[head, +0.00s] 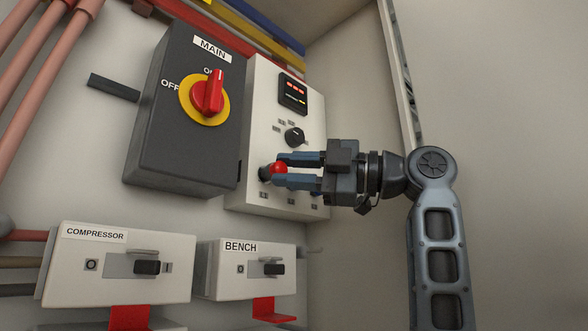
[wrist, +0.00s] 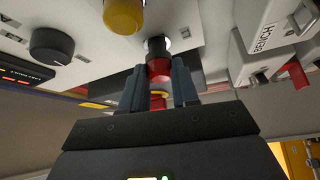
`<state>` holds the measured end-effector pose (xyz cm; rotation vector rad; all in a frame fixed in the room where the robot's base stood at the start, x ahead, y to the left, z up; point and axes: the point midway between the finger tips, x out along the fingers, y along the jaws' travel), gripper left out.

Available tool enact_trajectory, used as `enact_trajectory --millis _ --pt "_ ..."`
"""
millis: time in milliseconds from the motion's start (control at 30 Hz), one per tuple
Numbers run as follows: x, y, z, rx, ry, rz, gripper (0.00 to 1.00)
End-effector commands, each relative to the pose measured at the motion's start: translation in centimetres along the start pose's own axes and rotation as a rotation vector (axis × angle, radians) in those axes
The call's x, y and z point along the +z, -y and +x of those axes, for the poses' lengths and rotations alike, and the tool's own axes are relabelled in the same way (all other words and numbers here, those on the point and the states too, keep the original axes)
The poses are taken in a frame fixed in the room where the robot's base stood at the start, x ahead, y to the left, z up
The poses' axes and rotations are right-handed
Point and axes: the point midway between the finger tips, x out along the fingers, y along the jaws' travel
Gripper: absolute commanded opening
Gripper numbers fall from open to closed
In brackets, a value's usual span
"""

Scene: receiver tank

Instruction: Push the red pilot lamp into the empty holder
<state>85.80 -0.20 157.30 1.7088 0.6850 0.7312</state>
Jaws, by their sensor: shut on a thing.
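The red pilot lamp (head: 279,168) is between the fingertips of my gripper (head: 281,170), in front of the lower part of the white control panel (head: 257,110). In the wrist view the lamp's red cap (wrist: 158,70) is gripped between the two fingers of my gripper (wrist: 159,86). Its black body (wrist: 157,46) points at the panel face, over a dark round holder (head: 264,173). The body's end meets or overlaps the holder opening in view; I cannot tell how deep it sits. My gripper is shut on the lamp, and the fingers partly hide it in the head view.
A yellow lamp (wrist: 124,15) sits on the panel beside the holder. A black knob (head: 295,137) and a red-digit display (head: 293,93) are above. The grey MAIN switch box (head: 178,120) stands left; COMPRESSOR (head: 80,272) and BENCH (head: 222,273) boxes are below. Room is free to the right.

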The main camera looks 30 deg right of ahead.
Motion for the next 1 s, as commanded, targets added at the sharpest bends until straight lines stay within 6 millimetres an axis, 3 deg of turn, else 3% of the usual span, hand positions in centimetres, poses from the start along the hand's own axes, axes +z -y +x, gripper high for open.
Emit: enact_trajectory --millis 933,967,1000 --pt "0.9 0.0 1.5 -0.001 0.0 0.0 0.0" --pt "0.9 0.0 1.5 0.0 0.0 0.0 0.32" --pt "0.9 0.0 1.5 0.0 0.0 0.0 0.36"
